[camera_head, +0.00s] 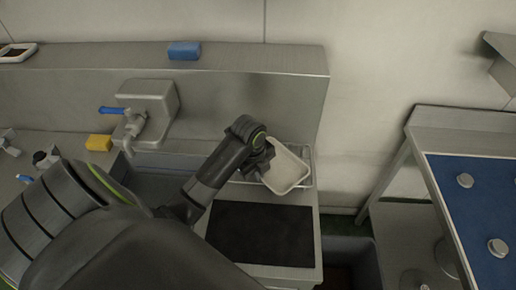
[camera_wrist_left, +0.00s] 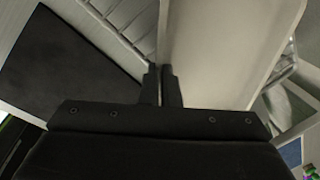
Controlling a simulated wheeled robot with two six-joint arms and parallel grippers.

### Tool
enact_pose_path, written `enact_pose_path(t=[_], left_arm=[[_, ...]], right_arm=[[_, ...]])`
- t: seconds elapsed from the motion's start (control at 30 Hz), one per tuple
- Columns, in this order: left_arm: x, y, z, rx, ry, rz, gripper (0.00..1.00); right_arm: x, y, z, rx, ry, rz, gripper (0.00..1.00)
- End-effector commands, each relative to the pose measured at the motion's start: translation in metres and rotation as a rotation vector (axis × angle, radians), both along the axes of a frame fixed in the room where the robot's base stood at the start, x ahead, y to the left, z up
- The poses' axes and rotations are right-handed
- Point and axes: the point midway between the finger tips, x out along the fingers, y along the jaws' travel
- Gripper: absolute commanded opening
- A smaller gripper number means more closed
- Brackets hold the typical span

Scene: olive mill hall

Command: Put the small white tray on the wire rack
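The small white tray (camera_head: 289,171) is at the end of my left arm, over the wire rack (camera_head: 308,153) at the back of the steel counter. My left gripper (camera_head: 267,168) is at the tray's left side. In the left wrist view, the fingers (camera_wrist_left: 162,86) are closed on the edge of the white tray (camera_wrist_left: 225,50). Bars of the wire rack (camera_wrist_left: 122,22) show left of the fingers. The tray looks tilted and covers much of the rack. I cannot tell whether it touches the rack. My right gripper is in neither view.
A black mat (camera_head: 262,234) lies on the counter in front of the rack. A sink tap (camera_head: 135,125), a yellow sponge (camera_head: 98,143) and a blue block (camera_head: 184,50) on the ledge are to the left. A table with a blue top (camera_head: 480,215) stands right, across a gap.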

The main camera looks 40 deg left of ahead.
Motion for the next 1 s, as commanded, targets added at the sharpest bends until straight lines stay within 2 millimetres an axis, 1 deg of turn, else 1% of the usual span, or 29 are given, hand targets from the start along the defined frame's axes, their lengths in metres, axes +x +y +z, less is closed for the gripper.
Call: enact_pose_path(t=[0.3,0.4,0.47,0.5,0.73,0.83,0.93,1.0], left_arm=[[0.000,0.000,-0.003,0.000,-0.001,-0.001,0.00],[0.000,0.000,-0.003,0.000,0.000,0.000,0.14],[0.000,0.000,-0.003,0.000,0.000,0.000,0.22],[0.000,0.000,-0.003,0.000,0.000,0.000,0.24],[0.000,0.000,-0.002,0.000,0.000,0.000,0.24],[0.000,0.000,0.002,0.001,-0.001,-0.001,0.24],[-0.001,0.001,0.012,0.002,-0.005,-0.002,0.24],[-0.002,0.002,0.023,0.003,-0.005,-0.001,0.24]], right_arm=[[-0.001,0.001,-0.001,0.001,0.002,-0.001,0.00],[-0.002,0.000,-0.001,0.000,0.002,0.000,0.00],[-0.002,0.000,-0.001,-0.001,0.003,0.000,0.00],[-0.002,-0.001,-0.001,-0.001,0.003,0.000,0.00],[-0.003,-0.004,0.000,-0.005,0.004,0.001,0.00],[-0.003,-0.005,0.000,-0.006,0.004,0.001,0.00],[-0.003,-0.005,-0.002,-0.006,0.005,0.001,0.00],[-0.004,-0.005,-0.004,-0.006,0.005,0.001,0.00]])
